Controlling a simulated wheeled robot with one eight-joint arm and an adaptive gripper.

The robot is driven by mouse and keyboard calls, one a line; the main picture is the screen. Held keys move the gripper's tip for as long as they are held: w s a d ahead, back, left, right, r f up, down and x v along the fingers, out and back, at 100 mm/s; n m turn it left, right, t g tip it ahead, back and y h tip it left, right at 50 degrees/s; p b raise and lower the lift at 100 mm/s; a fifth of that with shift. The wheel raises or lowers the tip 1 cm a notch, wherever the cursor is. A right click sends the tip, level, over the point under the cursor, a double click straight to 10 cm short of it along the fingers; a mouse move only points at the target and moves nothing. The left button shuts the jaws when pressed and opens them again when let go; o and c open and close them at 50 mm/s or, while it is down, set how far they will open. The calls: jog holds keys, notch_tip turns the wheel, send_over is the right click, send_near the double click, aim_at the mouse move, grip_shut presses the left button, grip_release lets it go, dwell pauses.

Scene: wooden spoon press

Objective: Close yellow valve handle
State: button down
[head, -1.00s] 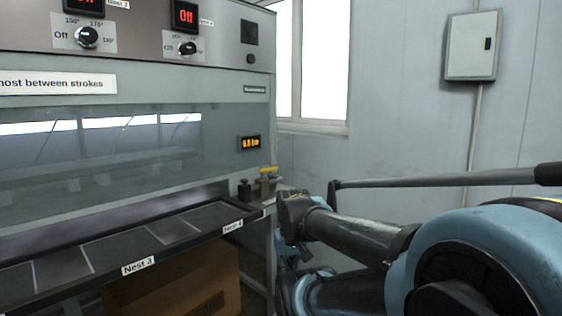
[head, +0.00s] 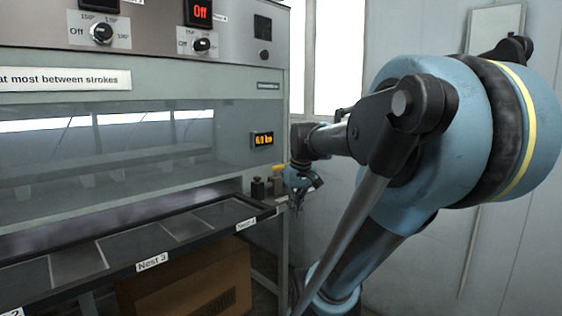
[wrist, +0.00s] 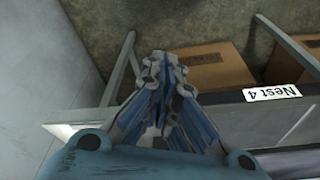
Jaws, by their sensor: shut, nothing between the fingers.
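The yellow valve handle (head: 278,168) shows as a small strip at the right end of the press, above small dark fittings. Its right part is hidden by my arm, and I cannot tell its full angle. The handle does not show in the wrist view.
The press bench (head: 205,236) has several flat nests along its front edge. A small orange display (head: 262,139) sits above the valve. A cardboard box (head: 185,288) stands under the bench. The Nest 4 label (wrist: 272,92) shows in the wrist view. A wall stands behind my arm.

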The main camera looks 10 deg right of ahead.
jog(key=w+d+r+n, duration=0.1)
jog(key=w+r+n, duration=0.1)
jog(key=w+r, duration=0.6)
jog(key=w+d+r+n+y, duration=0.1)
jog(key=w+r, duration=0.3)
jog(key=w, duration=0.8)
jog(key=w+d+r+n, duration=0.1)
jog(key=w+r+n, duration=0.1)
jog(key=w+r, duration=0.6)
jog(key=w+x, duration=0.1)
jog(key=x, duration=1)
jog(key=shift+w+t, duration=0.3)
jog(key=shift+w, duration=0.15)
jog(key=shift+f, duration=0.15)
jog(key=shift+d+m, duration=0.1)
jog(key=shift+m, duration=0.2)
